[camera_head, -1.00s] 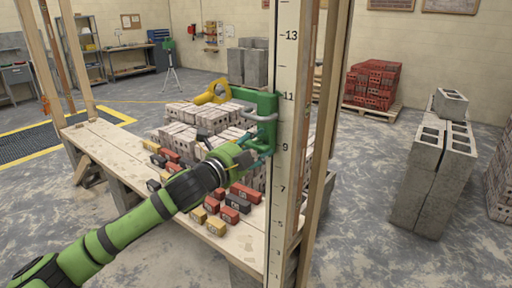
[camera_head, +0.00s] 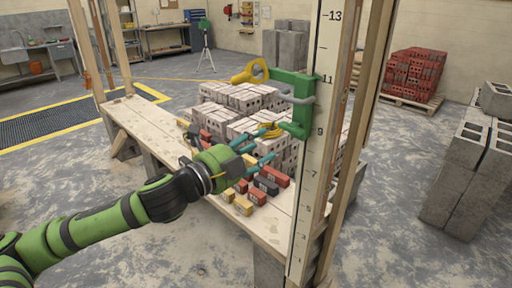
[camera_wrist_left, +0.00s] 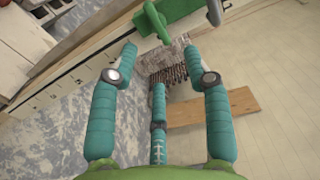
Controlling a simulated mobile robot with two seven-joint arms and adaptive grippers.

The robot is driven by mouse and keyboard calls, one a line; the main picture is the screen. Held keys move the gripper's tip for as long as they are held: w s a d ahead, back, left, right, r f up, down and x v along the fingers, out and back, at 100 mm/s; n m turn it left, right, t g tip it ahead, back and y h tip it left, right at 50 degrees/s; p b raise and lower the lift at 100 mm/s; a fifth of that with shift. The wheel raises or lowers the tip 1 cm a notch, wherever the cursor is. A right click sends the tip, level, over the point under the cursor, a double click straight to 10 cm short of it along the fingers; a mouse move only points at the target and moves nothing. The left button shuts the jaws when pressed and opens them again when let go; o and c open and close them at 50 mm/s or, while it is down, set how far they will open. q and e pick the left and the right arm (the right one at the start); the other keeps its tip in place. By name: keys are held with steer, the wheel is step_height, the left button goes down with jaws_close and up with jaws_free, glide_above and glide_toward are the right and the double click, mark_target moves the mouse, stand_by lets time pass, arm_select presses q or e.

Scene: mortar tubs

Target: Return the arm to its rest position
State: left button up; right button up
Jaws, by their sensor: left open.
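My left arm (camera_head: 120,215) reaches in from the lower left. My left gripper (camera_head: 272,145) is open, its teal fingers apart with nothing between them. It is left of and below the green bracket (camera_head: 297,115) on the numbered post (camera_head: 318,150), with a visible gap in the picture. In the left wrist view, my left gripper (camera_wrist_left: 158,48) shows three spread fingers, and a green part (camera_wrist_left: 175,15) lies beyond their tips. My right gripper is in neither view.
A wooden bench (camera_head: 140,120) runs below the arm, with small coloured blocks (camera_head: 267,185) and stacked pale bricks (camera_head: 240,97) near it. Grey blocks (camera_head: 465,170) stand on the right; red bricks (camera_head: 415,75) sit on a pallet. Open floor lies at the lower left.

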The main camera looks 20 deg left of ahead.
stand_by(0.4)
